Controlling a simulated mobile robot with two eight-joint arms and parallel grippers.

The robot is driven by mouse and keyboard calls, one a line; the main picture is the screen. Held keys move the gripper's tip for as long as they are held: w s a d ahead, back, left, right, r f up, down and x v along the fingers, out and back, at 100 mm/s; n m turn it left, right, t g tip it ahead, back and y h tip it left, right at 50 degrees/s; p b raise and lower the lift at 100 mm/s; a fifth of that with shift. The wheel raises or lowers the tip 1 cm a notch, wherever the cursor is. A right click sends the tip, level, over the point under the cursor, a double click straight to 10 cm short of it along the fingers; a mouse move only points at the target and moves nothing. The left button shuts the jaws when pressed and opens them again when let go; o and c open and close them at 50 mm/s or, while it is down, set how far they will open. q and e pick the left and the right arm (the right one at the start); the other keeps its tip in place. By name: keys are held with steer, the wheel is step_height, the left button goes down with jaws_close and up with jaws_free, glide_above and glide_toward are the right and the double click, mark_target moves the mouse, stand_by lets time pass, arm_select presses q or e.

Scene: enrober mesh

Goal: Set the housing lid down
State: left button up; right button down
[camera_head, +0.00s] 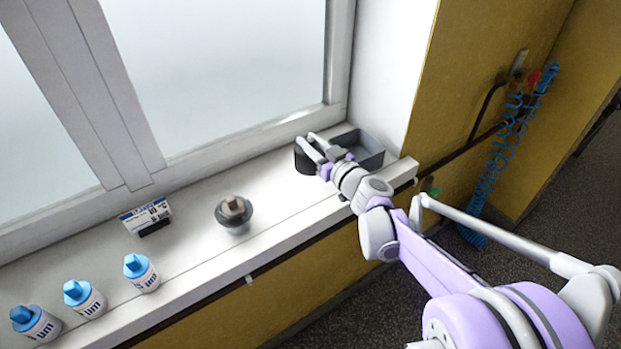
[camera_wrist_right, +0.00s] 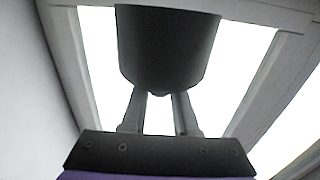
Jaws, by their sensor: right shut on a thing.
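My right gripper (camera_head: 309,143) reaches over the right part of the white window sill (camera_head: 275,172). It is shut on a dark, round, cup-like thing, which I take as the housing lid (camera_head: 304,160). In the right wrist view the lid (camera_wrist_right: 168,45) is a dark cylinder with a rounded lower edge, held by the two fingers of the gripper (camera_wrist_right: 160,97). The lid sits beside the grey open tray, at its left; I cannot tell whether it touches the sill. My left gripper is out of view.
The grey open tray (camera_head: 373,160) stands at the sill's right end. A dark bowl-like piece with a brown block (camera_head: 234,208) stands mid-sill. A label card (camera_head: 146,215) and several white bottles with blue caps (camera_head: 142,273) are at the left. Sill between bowl and lid is clear.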

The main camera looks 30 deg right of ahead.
step_height(320, 180, down, 8)
steer(key=shift+a+f+b, duration=0.1)
steer(key=shift+b, duration=0.7)
steer(key=c, duration=0.7)
jaws_free()
steer(key=shift+f, duration=0.1)
steer(key=shift+r, duration=0.2)
steer(key=s, duration=0.8)
steer(key=s+d, duration=0.1)
steer(key=s, duration=0.3)
